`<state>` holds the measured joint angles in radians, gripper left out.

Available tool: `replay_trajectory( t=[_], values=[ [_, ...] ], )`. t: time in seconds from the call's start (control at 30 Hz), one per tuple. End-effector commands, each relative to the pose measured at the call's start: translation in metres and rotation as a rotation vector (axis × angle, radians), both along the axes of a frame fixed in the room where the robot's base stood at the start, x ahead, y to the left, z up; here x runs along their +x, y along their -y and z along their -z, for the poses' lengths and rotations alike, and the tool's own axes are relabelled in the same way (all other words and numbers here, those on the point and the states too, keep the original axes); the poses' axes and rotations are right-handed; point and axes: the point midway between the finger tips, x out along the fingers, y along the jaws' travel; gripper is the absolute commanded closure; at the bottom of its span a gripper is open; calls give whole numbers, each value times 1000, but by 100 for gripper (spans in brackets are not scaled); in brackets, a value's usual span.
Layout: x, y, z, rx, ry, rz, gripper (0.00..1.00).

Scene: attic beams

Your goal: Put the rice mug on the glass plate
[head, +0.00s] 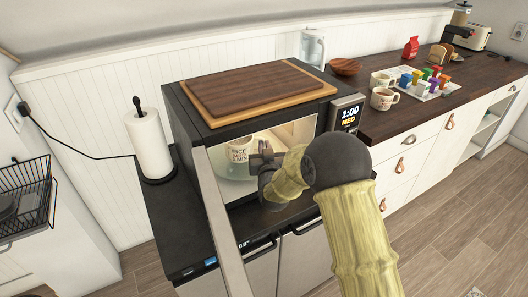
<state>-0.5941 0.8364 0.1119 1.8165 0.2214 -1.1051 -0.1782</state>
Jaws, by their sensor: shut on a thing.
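The rice mug (238,157) is white with dark lettering and stands upright inside the lit microwave (181,103). The pale glass plate (236,175) is on the microwave floor, under the mug. I cannot tell whether the mug's base touches the plate. My gripper (258,157) reaches in through the open front and is shut on the mug's right side. My wrist and arm hide the right part of the cavity and of the plate.
The microwave door (228,225) stands open toward me, left of my arm. A cutting board (255,88) lies on top of the microwave. A paper towel roll (153,143) stands at left. Two other mugs, a bowl and colored blocks are on the wooden counter (430,115) at right.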

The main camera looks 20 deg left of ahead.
Motion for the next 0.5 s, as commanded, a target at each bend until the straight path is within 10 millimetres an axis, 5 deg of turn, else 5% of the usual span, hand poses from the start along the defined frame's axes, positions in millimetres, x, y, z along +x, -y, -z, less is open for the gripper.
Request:
replay_trajectory(
  t=[0.1,0.5],
  values=[
    [1,-1,15,0,1,0,100],
    [3,-3,22,2,2,0,100]
  ],
)
